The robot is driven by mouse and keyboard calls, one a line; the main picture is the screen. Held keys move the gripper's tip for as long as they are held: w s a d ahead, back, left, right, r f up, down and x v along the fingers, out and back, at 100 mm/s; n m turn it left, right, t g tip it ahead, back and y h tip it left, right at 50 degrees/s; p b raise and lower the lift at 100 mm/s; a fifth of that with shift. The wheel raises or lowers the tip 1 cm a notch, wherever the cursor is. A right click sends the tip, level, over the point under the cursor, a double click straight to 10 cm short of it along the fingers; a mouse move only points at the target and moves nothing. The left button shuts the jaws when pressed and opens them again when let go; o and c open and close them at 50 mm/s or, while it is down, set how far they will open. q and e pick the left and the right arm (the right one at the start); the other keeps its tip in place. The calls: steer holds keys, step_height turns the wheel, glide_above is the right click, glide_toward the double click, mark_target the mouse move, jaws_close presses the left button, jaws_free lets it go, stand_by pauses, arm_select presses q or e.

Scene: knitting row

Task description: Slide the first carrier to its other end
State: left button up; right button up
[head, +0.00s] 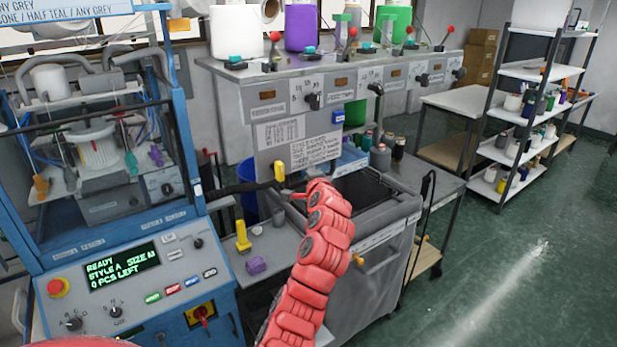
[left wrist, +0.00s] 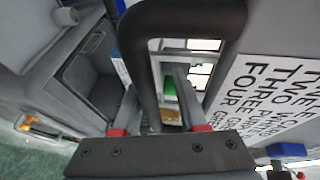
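The far machine has a grey bench top with several red-ball levers (head: 273,38) and teal blocks (head: 235,58) in a row, below yarn cones. I cannot tell for sure which part is the first carrier. My red left arm reaches up the middle of the head view. Its gripper (head: 296,197) is small and partly hidden, near an upright yellow handle (head: 279,170). In the left wrist view the two fingers (left wrist: 157,105) stand apart. A thick black bent bar (left wrist: 142,65) shows close by between them; contact cannot be told. My right gripper is not in view.
A blue knitting machine (head: 180,235) stands at left, its screen reading 0 PCS LEFT. A printed list (head: 316,150) hangs on the far machine. A dark tray (head: 362,190) lies right of my gripper. Shelves (head: 530,75) stand at right; the green floor (head: 510,250) is clear.

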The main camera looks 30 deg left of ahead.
arm_select(q)
steer(key=shift+o, duration=0.5)
steer(key=shift+d+f, duration=0.1)
steer(key=shift+s+d+f, duration=0.1)
steer(key=b+v, duration=0.7)
steer(key=v, duration=1)
steer(key=shift+s+r, duration=0.15)
steer(key=shift+r, duration=0.1)
